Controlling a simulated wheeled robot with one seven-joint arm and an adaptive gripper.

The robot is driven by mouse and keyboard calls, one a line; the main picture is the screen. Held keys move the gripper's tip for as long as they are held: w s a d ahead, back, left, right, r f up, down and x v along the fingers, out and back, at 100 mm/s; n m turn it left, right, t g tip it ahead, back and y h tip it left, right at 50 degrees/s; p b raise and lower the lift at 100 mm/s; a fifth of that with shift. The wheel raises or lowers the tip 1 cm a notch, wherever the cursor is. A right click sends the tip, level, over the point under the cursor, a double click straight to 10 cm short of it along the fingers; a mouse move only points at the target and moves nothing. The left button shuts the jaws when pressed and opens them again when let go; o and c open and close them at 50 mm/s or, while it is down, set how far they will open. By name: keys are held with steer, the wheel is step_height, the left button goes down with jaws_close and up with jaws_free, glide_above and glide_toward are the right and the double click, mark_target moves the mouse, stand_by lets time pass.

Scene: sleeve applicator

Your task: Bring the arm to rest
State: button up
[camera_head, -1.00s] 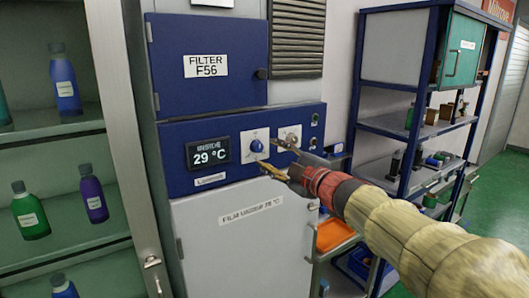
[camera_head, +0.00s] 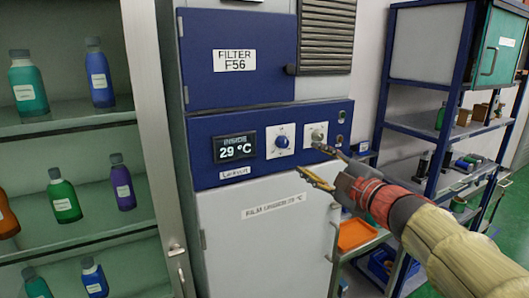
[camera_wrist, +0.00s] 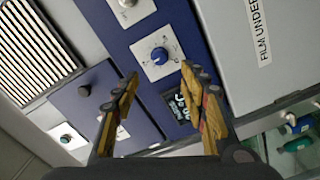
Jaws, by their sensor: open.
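My gripper (camera_head: 317,163) is open and empty in front of the blue control panel (camera_head: 210,155) of a cabinet. In the head view its fingers point left, just right of and below the blue knob (camera_head: 283,141) and close to the pale knob (camera_head: 318,134). In the wrist view both fingers of my gripper (camera_wrist: 159,85) are spread, and the blue knob (camera_wrist: 159,55) shows beyond them with a visible gap in the picture. The display (camera_head: 235,147) reads 29 °C. My arm reaches in from the lower right.
A glass-fronted cabinet with several bottles (camera_head: 62,198) stands at the left. Blue shelving (camera_head: 420,140) with small goods stands at the right. A cart with an orange tray (camera_head: 356,235) is below my gripper. Green floor (camera_head: 515,240) shows at the far right.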

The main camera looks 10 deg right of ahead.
steer(key=s+d+f+m+g+h, duration=0.1)
steer(key=d+f+m+h, duration=0.25)
steer(key=d, duration=0.25)
steer(key=d+f+m+g+h, duration=0.1)
steer(key=d+f+m+h, duration=0.2)
steer(key=d+m+h, duration=0.25)
steer(key=s+d+f+m+g+h, duration=0.2)
steer(key=s+d+f+m+g, duration=0.15)
steer(key=s+f, duration=0.3)
steer(key=s+a+f+m+g+y+b, duration=0.1)
steer(key=s+a+f+m+g+y, duration=0.15)
steer(key=s+a+f, duration=0.5)
steer(key=s+a+f+m+g+y+b, duration=0.1)
steer(key=s+a+f+m+g, duration=0.25)
steer(key=s+f, duration=0.65)
steer(key=s+a+n+y+b, duration=0.1)
steer(key=s+a, duration=0.3)
steer(key=a, duration=0.4)
steer(key=shift+s+r+n+y+b, duration=0.35)
steer(key=shift+n+y, duration=0.2)
steer(key=shift+y, duration=0.1)
